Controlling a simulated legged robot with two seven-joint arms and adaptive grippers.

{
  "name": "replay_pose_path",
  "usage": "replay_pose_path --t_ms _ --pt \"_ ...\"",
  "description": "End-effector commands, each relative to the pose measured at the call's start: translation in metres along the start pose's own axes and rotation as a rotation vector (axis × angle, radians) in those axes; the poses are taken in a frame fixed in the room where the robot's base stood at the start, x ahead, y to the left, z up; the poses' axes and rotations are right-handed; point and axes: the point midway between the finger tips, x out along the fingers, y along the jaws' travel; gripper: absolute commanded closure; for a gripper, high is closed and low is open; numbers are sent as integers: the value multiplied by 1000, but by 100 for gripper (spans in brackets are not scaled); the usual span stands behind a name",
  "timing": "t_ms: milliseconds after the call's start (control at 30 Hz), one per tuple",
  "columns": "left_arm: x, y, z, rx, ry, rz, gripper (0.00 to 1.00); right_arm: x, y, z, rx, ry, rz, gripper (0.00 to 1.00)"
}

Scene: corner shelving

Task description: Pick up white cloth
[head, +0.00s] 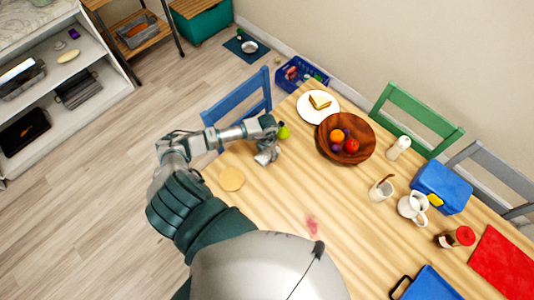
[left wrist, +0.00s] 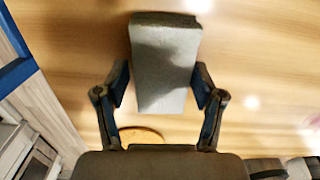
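The white cloth (left wrist: 163,75) looks pale grey and folded into a thick oblong in the left wrist view. It lies between the two spread fingers of my left gripper (left wrist: 160,85) and reaches beyond their tips. The fingers are close to its sides; I cannot tell whether they touch it. In the head view my left gripper (head: 268,142) is low over the near left end of the wooden table (head: 265,205). My right gripper is not in view.
A wooden fruit bowl (head: 327,151) and a plate (head: 305,108) stand to the right. A blue chair (head: 238,97) stands at the table's left end.

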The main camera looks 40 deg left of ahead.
Motion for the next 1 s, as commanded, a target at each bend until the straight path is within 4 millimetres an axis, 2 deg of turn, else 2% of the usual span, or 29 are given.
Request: replay_pose_path --t_ms 33,100,133,533,767,1000 --pt "0 0 0 0 0 0 53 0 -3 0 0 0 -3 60" --pt "0 0 0 0 0 0 70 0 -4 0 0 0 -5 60" --pt "0 0 0 0 0 0 74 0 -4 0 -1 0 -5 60" --pt "-5 2 1 0 -1 -1 75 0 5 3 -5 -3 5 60" --pt "-33 2 1 1 -4 1 75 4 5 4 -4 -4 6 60" --pt "-39 -45 -24 5 -1 -4 75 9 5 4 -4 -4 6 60"
